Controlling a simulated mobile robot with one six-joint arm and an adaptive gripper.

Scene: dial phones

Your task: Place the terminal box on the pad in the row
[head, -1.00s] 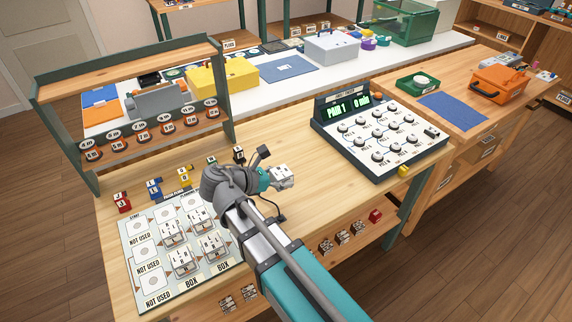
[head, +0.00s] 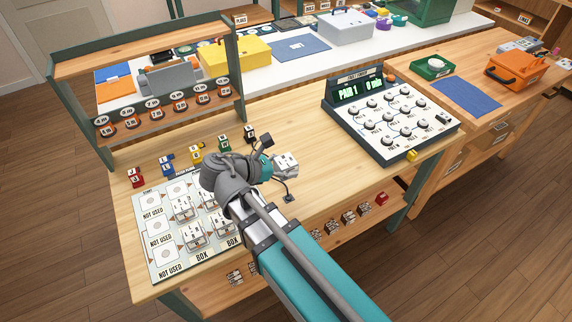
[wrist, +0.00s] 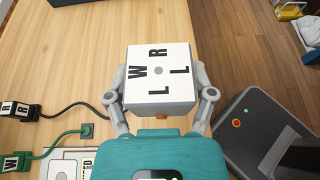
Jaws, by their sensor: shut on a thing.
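My gripper (head: 274,169) is shut on a white terminal box (head: 287,164), held over the bench to the right of the row mat. In the wrist view the box (wrist: 159,73) sits between both fingers, its top showing the letters W, R, L, L and a grey centre dot. The row mat (head: 167,274) lies at the bench's front left, with pads marked NOT USED and BOX. Several similar white boxes (head: 193,234) stand on its pads. My arm hides the mat's right part, so I cannot tell which pads there are bare.
Coloured plugs (head: 196,155) stand along the mat's back edge. A green-framed shelf (head: 160,120) rises behind them. A tester with dials (head: 392,115) stands at the bench's right. Cords (wrist: 68,107) lie on the bench. Bare wood lies between mat and tester.

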